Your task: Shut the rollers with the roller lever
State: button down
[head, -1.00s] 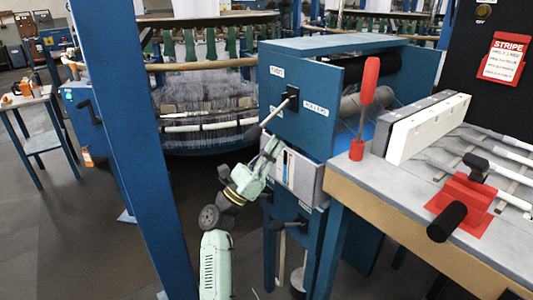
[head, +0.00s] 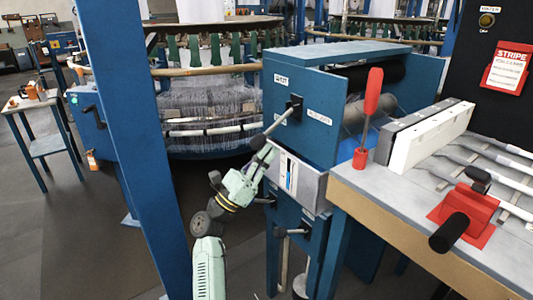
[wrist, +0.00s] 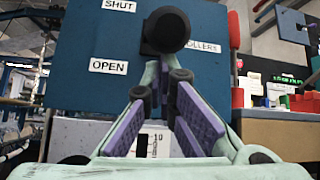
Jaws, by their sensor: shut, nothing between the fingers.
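The roller lever (head: 277,124) is a grey rod with a black knob, on a black mount on the blue roller housing (head: 308,90). In the head view it slants down and left from its mount. In the wrist view its round black knob (wrist: 167,30) is just beyond my fingertips, between and right of the SHUT label (wrist: 118,5) and the OPEN label (wrist: 108,66). My gripper (head: 265,152) is shut and empty, with its tips just below the knob. I cannot tell whether they touch it. The rollers (head: 365,112) show partly inside the housing.
A grey box with a scale (head: 297,180) sits below the lever, close to my gripper. A blue post (head: 130,130) stands to the left. A bench with a red-handled tool (head: 372,100) and a red clamp (head: 465,212) is on the right.

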aim_at(256, 141)
jog(key=shift+s+a+r, duration=0.15)
jog(key=shift+a+r, duration=0.15)
jog(key=shift+s+a+r, duration=0.2)
jog(key=shift+a+r, duration=0.15)
jog(key=shift+r, duration=0.1)
jog(key=y, duration=0.1)
jog(key=r+g+y+p, duration=0.1)
jog(key=shift+s+a+r+y, duration=0.15)
jog(key=shift+s+a+y, duration=0.15)
jog(key=shift+a, duration=0.1)
jog(key=shift+s+a+r+n+g+y+p, duration=0.2)
jog(key=shift+r+g+y+p, duration=0.55)
jog(key=shift+r+y, duration=0.6)
jog(key=shift+s+a+r+n+g+y+p, duration=0.15)
jog(key=shift+r+g+y+p, duration=0.7)
jog(key=shift+r, duration=0.95)
jog(key=shift+s+a+r+n+g+y+p, duration=0.1)
jog(key=shift+s+a+r+g+y+p, duration=0.15)
jog(key=shift+r+g+y+p, duration=0.8)
jog(key=shift+w+r+t+b, duration=0.1)
jog(key=shift+r+t+b, duration=0.3)
jog(key=shift+r, duration=0.25)
jog(key=shift+f, duration=0.1)
